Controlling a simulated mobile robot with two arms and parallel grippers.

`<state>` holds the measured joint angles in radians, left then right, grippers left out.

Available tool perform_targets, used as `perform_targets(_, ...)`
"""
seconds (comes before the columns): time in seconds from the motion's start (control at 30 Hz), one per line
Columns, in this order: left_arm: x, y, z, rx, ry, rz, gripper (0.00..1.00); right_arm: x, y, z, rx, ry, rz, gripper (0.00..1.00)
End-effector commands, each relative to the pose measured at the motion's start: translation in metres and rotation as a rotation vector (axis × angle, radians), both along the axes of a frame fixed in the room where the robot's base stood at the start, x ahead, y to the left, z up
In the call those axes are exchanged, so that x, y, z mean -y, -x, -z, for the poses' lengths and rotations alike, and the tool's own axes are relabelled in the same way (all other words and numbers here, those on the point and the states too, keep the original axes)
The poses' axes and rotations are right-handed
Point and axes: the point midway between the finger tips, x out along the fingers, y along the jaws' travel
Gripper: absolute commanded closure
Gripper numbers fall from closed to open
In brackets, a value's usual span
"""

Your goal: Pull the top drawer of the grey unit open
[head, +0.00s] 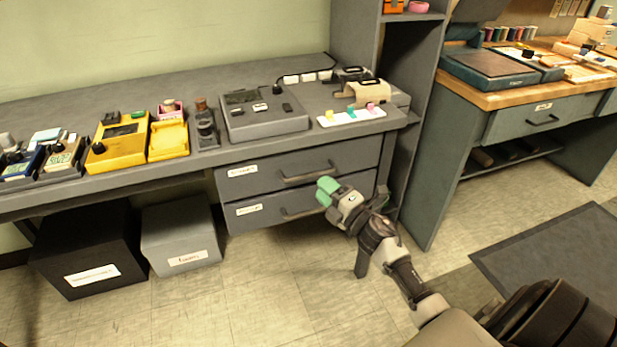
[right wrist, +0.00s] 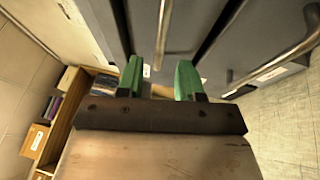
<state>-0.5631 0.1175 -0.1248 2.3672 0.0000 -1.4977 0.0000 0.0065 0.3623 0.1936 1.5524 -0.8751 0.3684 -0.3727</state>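The grey unit's top drawer (head: 255,171) has a white label and a horizontal bar handle (head: 303,175). Its front looks flush with the unit, so it looks shut. My right gripper (head: 327,190) has green fingertips and is at the right end of this handle. In the right wrist view, my right gripper (right wrist: 160,80) is open, and the handle bar (right wrist: 163,30) lines up with the gap between the fingers. I cannot tell whether the fingers touch it. My left gripper is not in view.
The bottom drawer (head: 250,214) with its own handle is just below. A grey box (head: 180,228) and a black box (head: 90,255) stand under the desk (head: 190,85). A grey device (head: 262,120) and a yellow case (head: 118,143) sit on top. The floor before the drawers is clear.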

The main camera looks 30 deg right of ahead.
Motion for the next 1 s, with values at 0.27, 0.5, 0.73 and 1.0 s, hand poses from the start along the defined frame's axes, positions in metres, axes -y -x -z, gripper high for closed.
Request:
perform_targets(0.27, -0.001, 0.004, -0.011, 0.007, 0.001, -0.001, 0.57, -0.007, -0.047, -0.007, 0.000, -0.002, 0.001, 0.64)
perform_targets(0.5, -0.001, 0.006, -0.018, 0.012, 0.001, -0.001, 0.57, -0.010, -0.062, -0.010, -0.001, -0.001, 0.001, 0.64)
perform_targets(0.73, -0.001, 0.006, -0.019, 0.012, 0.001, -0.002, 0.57, -0.010, -0.062, -0.010, -0.002, -0.002, 0.001, 0.64)
perform_targets(1.0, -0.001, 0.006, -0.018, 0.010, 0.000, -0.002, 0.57, -0.010, -0.062, -0.010, -0.002, -0.002, 0.001, 1.00)
